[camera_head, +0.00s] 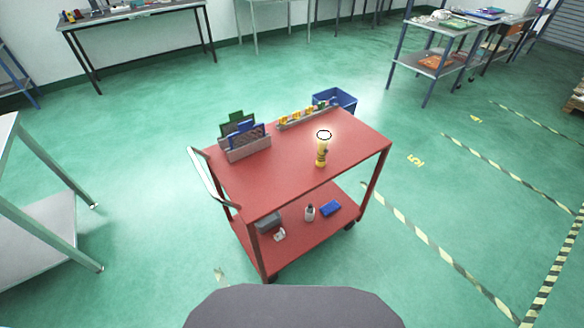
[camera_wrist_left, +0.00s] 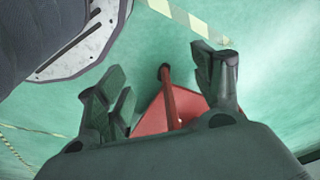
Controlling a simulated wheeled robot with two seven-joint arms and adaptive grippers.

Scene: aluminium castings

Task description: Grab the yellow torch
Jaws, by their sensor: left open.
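The yellow torch (camera_head: 321,153) stands upright on the top of a red cart (camera_head: 280,185), near the right part of it, with its wide head up. Its head has a dark rim and a pale, bright face. Neither gripper shows in the head view, so nothing is touching the torch there. My left gripper (camera_wrist_left: 166,74) shows in the left wrist view with its two fingers spread wide and nothing between them. Beyond the fingers are a red post and red surface (camera_wrist_left: 150,122), apparently part of the cart, and green floor. The torch is not visible in the wrist view.
On the cart top are a grey holder (camera_head: 248,151) with green and blue panels and a rail of yellow parts (camera_head: 306,115). Small items, including a blue box (camera_head: 331,208), lie on the lower shelf. A handle (camera_head: 205,177) projects left.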

